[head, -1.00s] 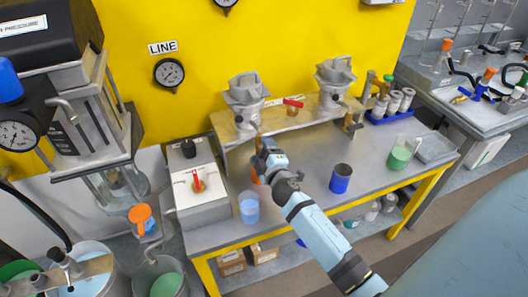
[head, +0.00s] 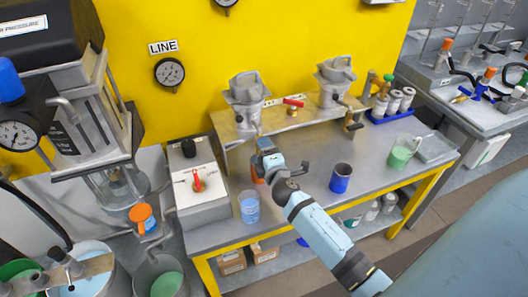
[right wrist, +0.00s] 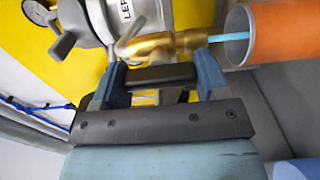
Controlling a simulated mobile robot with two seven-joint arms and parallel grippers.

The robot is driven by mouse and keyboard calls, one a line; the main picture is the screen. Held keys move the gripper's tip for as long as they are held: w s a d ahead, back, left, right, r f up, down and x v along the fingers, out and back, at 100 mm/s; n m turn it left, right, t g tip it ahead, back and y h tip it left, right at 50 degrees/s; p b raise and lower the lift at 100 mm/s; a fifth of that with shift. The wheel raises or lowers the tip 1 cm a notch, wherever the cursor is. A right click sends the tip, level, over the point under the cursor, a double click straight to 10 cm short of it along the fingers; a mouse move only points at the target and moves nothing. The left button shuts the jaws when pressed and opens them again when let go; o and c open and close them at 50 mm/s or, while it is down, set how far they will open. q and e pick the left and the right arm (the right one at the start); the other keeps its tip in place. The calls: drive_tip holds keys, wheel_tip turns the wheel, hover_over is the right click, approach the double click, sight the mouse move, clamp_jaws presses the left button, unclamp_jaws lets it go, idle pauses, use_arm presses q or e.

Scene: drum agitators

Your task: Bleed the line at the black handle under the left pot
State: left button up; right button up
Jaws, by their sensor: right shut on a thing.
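The left pot (head: 246,90) is a grey metal vessel on the raised shelf; its label, partly cut off, shows in the right wrist view (right wrist: 128,14). A brass tap (right wrist: 158,46) comes out of it. My right gripper (head: 262,143) is under this pot. In the right wrist view, its blue fingers are shut on the black handle (right wrist: 158,76) of the tap. A light-blue stream (right wrist: 236,22) runs from the tap's outlet into an orange cup (right wrist: 284,32). In the head view the cup (head: 257,174) is mostly hidden by my arm. My left gripper is not in view.
A clear beaker of blue liquid (head: 249,207) and a dark-and-blue cup (head: 341,178) stand on either side of my right arm. The grey bench (head: 305,145) is clear between the cup and shelf.

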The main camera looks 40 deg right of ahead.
drive_tip(key=shift+d+r, duration=0.1)
drive_tip(key=shift+r, duration=0.05)
drive_tip(key=o, duration=0.9)
drive_tip(key=shift+o, duration=0.2)
drive_tip(key=b+v, duration=0.2)
drive_tip(key=v, duration=1.1)
drive_tip(key=shift+s+a+b, duration=0.2)
drive_tip(key=shift+s+b, duration=0.1)
drive_tip(key=shift+a, duration=0.1)
